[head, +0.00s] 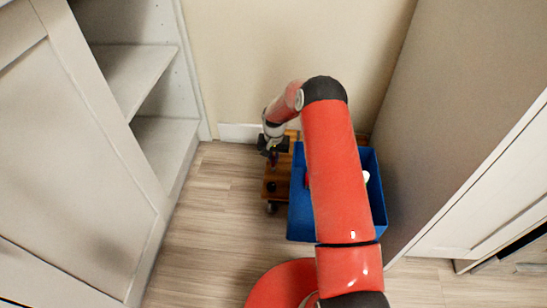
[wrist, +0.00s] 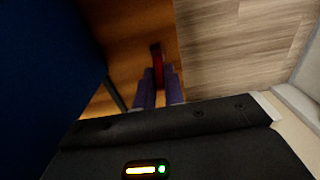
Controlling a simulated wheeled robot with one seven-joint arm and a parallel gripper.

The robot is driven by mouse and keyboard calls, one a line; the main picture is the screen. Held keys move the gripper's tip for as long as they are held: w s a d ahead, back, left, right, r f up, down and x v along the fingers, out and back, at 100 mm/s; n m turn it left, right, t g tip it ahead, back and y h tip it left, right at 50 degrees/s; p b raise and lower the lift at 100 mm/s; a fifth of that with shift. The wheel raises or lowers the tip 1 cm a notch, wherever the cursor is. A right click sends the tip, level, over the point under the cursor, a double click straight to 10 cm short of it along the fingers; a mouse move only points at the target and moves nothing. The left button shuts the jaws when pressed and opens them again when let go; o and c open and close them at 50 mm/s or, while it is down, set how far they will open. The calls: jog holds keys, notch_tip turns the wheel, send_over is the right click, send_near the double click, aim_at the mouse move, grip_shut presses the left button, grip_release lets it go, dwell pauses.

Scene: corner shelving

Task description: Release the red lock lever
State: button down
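The red lock lever (wrist: 157,66) shows in the wrist view as a narrow red piece with a dark end, against the wooden board (wrist: 132,30). My gripper (wrist: 158,88) has its two purplish fingers close together at the lever's near end, with a narrow gap between them. I cannot tell whether they touch it. In the head view my gripper (head: 272,158) points down over the left part of the wheeled wooden board (head: 270,186). The lever is too small or hidden to make out there.
A blue bin (head: 301,223) stands on the board's right part, partly hidden by my arm. Its dark blue wall (wrist: 45,60) is at the left in the wrist view. A cabinet (head: 455,120) is close on the right, open shelves (head: 135,75) on the left. Floor left of the board is clear.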

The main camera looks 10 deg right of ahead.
jog(key=shift+w+d+f+g+b, duration=0.1)
jog(key=shift+w+f+g+b, duration=0.15)
jog(key=shift+g+b, duration=0.25)
jog(key=shift+w+g+y+b, duration=0.15)
jog(key=shift+g+y+b, duration=0.15)
jog(key=shift+g+b, duration=0.1)
jog(key=shift+r, duration=0.1)
jog(key=c, duration=1.5)
grip_release()
jog(key=r, duration=0.5)
jog(key=w+r+p, duration=0.1)
jog(key=r, duration=0.1)
jog(key=shift+w+d+r, duration=0.1)
jog(key=shift+d+r, duration=0.2)
